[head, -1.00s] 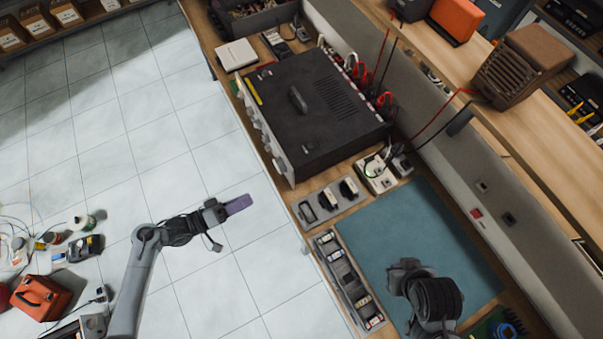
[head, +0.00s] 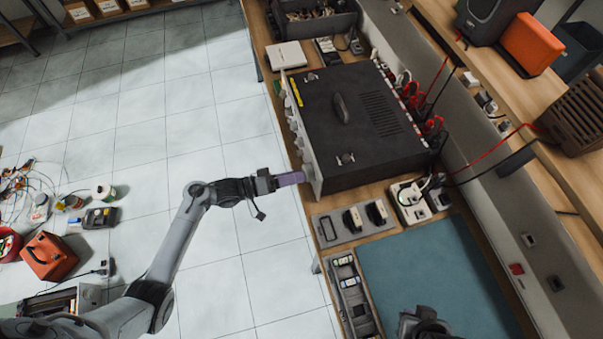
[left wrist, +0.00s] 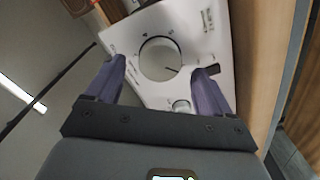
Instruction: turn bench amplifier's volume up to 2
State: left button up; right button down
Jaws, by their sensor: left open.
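The bench amplifier (head: 365,125) is a large dark box on the bench, its pale front panel facing the floor side on the left. In the left wrist view the white front panel (left wrist: 205,45) shows a large round volume knob (left wrist: 160,58) with a dark pointer line, and a smaller knob (left wrist: 181,105) below it. My left gripper (head: 300,178) is at the near end of the panel. In the left wrist view its purple fingers (left wrist: 165,85) are open, one on each side of the large knob, with no clear contact. My right gripper (head: 425,325) is partly cut off at the bottom edge; its fingers are unclear.
A grey tray (head: 350,290) and a holder (head: 350,222) lie on the bench near the amplifier. Red cables (head: 437,85) run behind the amplifier.

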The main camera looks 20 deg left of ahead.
pick_arm(q)
jog(key=shift+x, duration=1.35)
jog(key=c, duration=1.1)
jog(key=shift+o, duration=0.2)
